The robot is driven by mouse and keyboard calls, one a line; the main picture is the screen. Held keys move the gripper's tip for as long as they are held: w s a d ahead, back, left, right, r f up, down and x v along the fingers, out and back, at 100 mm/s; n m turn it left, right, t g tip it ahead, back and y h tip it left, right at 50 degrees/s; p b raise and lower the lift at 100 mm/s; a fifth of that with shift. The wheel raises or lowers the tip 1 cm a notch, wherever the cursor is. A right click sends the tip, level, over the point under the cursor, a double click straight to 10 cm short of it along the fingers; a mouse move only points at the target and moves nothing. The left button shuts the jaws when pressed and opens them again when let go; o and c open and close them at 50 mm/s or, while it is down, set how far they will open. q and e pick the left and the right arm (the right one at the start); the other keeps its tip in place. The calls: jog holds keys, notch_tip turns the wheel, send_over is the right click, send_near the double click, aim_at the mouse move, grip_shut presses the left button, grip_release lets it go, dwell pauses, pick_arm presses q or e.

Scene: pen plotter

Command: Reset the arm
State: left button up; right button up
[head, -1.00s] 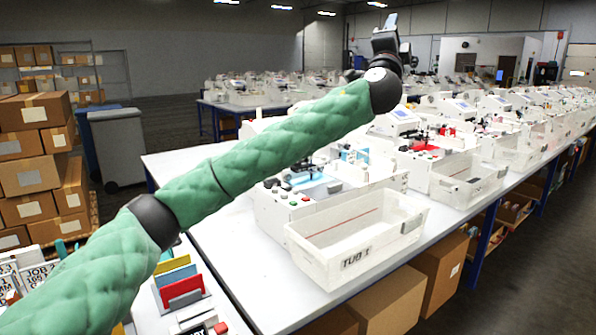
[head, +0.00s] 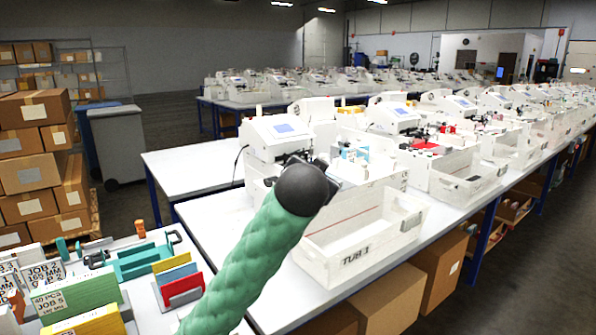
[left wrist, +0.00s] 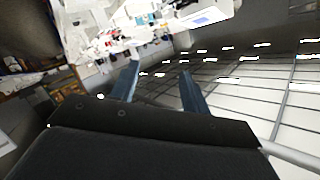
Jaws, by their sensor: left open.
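My left arm (head: 255,255), in a green quilted sleeve, rises from the bottom of the head view to a black wrist joint (head: 304,189) in front of the nearest plotter machine (head: 275,136). The left gripper is mostly hidden behind that joint. In the left wrist view the left gripper (left wrist: 158,84) is open, its two dark fingers apart with nothing between them. That view is tilted, with white machines at the top and the ceiling lights at right. My right gripper is not in view.
A white tub (head: 345,255) marked TUB 1 sits at the front edge of the white bench (head: 275,290). More machines run to the right. Job cards and coloured folders (head: 180,285) stand at lower left. Cardboard boxes (head: 30,175) and a grey bin (head: 118,145) stand at left.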

pick_arm(q)
jog(key=s+a+f+n+g, duration=0.25)
jog(key=s+a+f, duration=0.35)
jog(key=f, duration=0.7)
jog(key=s+a+f+n+g, duration=0.1)
jog(key=s+a+f+g, duration=0.3)
jog(key=s+f, duration=0.6)
jog(key=s+a+f+n+g, duration=0.15)
jog(key=s+a+f, duration=0.45)
jog(key=f, duration=0.9)
jog(key=s+a+f+g, duration=0.1)
jog(key=s+f+g, duration=0.1)
jog(key=s+f, duration=0.6)
jog(key=s+f+g+p, duration=0.1)
jog(key=s+f+g, duration=0.2)
jog(key=s+f, duration=0.6)
jog(key=s, duration=0.6)
jog(key=shift+a+f+n+y, duration=0.25)
jog(key=shift+a+n+y, duration=0.1)
jog(key=shift+n+y, duration=0.05)
